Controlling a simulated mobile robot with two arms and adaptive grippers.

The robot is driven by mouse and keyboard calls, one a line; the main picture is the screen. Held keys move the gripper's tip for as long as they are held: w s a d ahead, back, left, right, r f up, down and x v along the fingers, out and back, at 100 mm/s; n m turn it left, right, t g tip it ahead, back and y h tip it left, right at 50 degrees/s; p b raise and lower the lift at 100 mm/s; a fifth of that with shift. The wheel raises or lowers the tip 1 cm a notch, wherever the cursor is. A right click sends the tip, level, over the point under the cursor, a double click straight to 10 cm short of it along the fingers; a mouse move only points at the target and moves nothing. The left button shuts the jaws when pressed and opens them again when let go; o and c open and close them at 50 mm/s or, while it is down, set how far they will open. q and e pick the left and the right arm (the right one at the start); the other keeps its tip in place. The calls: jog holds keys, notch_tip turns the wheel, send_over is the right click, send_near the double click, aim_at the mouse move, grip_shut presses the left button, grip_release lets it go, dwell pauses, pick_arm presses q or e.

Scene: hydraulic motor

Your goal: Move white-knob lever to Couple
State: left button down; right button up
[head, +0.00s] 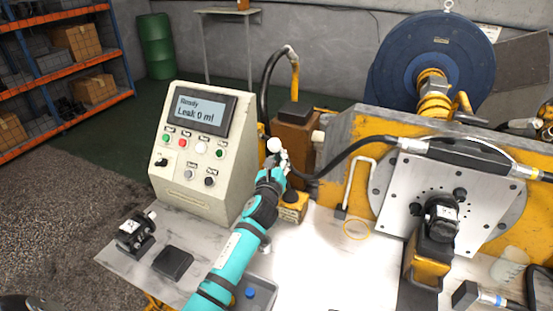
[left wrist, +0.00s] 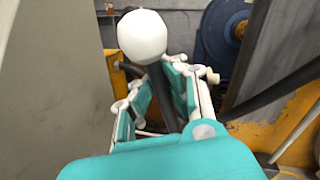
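The lever's white knob (head: 274,146) stands at the end of my left arm in the head view, to the right of the control console. In the left wrist view the round white knob (left wrist: 142,36) tops a dark rod (left wrist: 165,98). The rod passes between the fingers of my left gripper (left wrist: 163,85), below the knob. In the head view my left gripper (head: 277,163) hides the lower rod. My right gripper is not in view.
The console (head: 199,150) with a screen reading "Ready, Leak 0 ml" stands left of my arm. A second white knob (head: 318,136) is just right of the lever. A black hose (head: 345,155) runs close by to the yellow machine (head: 372,130). A blue disc (head: 425,60) is behind.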

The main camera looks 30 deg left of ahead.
pick_arm(q)
jog(key=d+f+m+t, duration=0.1)
jog(key=d+m, duration=0.7)
jog(key=d, duration=0.1)
jog(key=shift+w+d+f+t+h+b, duration=0.15)
jog(key=shift+d+t+h+b, duration=0.15)
jog(key=shift+h+b, duration=0.1)
jog(key=shift+m, duration=0.3)
jog(key=c, duration=2)
grip_release()
jog(key=o, duration=0.7)
jog(key=shift+r, duration=0.25)
jog(key=shift+r, duration=0.1)
jog(key=v, duration=1.2)
